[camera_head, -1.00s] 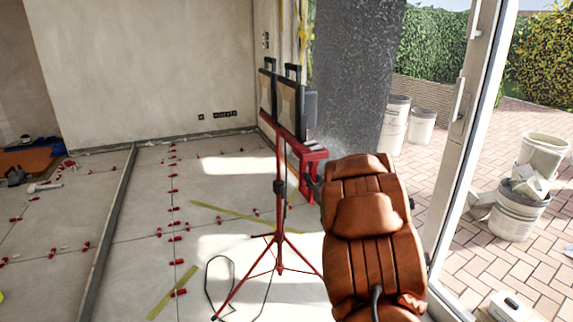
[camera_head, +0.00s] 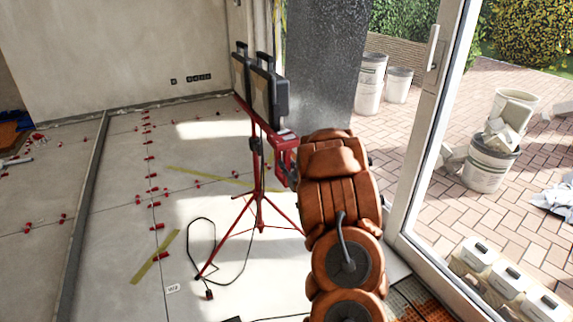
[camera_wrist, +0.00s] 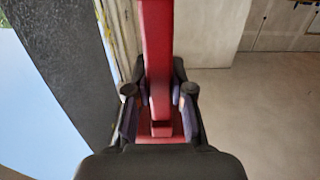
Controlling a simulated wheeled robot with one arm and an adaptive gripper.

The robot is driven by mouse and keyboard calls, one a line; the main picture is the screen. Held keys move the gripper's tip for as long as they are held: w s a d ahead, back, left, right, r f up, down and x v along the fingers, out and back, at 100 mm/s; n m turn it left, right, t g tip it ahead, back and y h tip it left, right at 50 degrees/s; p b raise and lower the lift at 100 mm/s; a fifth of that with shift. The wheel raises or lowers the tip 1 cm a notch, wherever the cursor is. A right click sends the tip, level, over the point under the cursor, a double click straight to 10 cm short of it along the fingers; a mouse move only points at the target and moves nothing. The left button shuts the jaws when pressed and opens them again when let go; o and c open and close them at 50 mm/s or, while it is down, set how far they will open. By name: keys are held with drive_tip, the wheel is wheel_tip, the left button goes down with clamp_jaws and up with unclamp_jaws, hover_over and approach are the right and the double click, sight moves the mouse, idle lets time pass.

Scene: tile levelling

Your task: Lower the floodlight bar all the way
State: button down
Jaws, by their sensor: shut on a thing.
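The floodlight bar (camera_head: 284,140) is red and sits on a red tripod (camera_head: 260,200) standing on the tiled floor. Two dark floodlights (camera_head: 262,88) are mounted on it. My gripper shows in the wrist view (camera_wrist: 158,98) with its two fingers on either side of a red bar (camera_wrist: 158,45), shut on it. In the head view my orange arm reaches to the right end of the bar and hides the gripper's fingers. The tripod stands upright with its legs spread.
A black cable (camera_head: 215,255) lies on the floor by the tripod. Red levelling clips (camera_head: 152,190) dot the tiles. A dark pillar (camera_head: 322,70) stands behind the bar. A glass door frame (camera_head: 425,130) and buckets (camera_head: 488,160) are at the right. Open floor lies left of the tripod.

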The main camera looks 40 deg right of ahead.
drive_tip(key=shift+f, duration=0.4)
drive_tip(key=c, duration=1.4)
unclamp_jaws()
drive_tip(key=o, duration=0.4)
drive_tip(key=shift+r, duration=0.15)
drive_tip(key=shift+s, duration=0.1)
drive_tip(key=v, duration=0.7)
drive_tip(key=shift+s, duration=0.2)
drive_tip(key=shift+a, duration=0.1)
